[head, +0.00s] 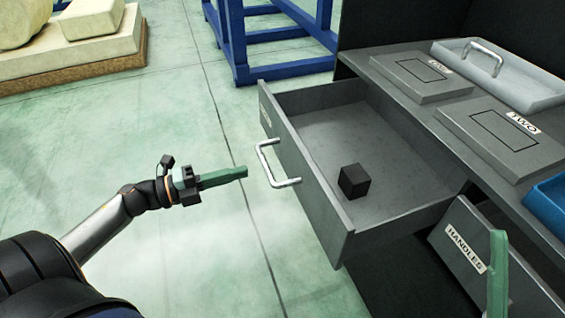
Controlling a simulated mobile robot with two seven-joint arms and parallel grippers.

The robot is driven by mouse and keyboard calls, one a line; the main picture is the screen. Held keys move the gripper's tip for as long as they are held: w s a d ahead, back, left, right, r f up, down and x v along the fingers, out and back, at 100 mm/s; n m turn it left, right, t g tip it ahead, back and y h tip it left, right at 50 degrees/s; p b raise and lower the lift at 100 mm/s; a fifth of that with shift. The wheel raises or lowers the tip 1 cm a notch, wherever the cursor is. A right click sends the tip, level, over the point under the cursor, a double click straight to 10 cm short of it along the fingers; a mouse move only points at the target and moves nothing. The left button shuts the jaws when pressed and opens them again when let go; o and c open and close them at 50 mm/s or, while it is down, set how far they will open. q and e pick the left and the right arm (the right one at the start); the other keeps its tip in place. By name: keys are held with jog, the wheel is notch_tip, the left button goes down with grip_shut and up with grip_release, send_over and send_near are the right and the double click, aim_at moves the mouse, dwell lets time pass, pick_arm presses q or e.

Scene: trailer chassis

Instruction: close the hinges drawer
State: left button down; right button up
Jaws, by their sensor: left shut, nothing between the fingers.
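A grey drawer (317,210) stands pulled out from the dark cabinet, with a silver bar handle (268,165) on its front. A label near the far end of its front is too oblique to read. A small black cube (354,181) lies inside. My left gripper (243,172) is shut and empty, its green fingers pointing at the handle from the left with a visible gap. At the lower right, a green finger of my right gripper (498,265) shows in front of the lower drawer; the rest is out of frame.
Below is a drawer front labelled HANDLES (462,246). The grey counter (400,98) above bears labelled plates, a pale tray (530,92) with a handle and a blue tray (551,205). A blue frame (285,70) stands behind. The green floor left of the drawer is clear.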

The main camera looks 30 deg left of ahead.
aim_at(294, 158)
pick_arm(q)
jog(key=b+x, duration=0.2)
jog(key=x, duration=0.8)
jog(key=shift+w+d, duration=0.1)
jog(key=shift+w, duration=0.05)
pick_arm(e)
notch_tip(294, 158, down, 2)
jog(key=shift+w+f+m, duration=0.1)
jog(key=shift+f+m, duration=0.05)
jog(key=shift+m, duration=0.15)
jog(key=shift+a, duration=0.1)
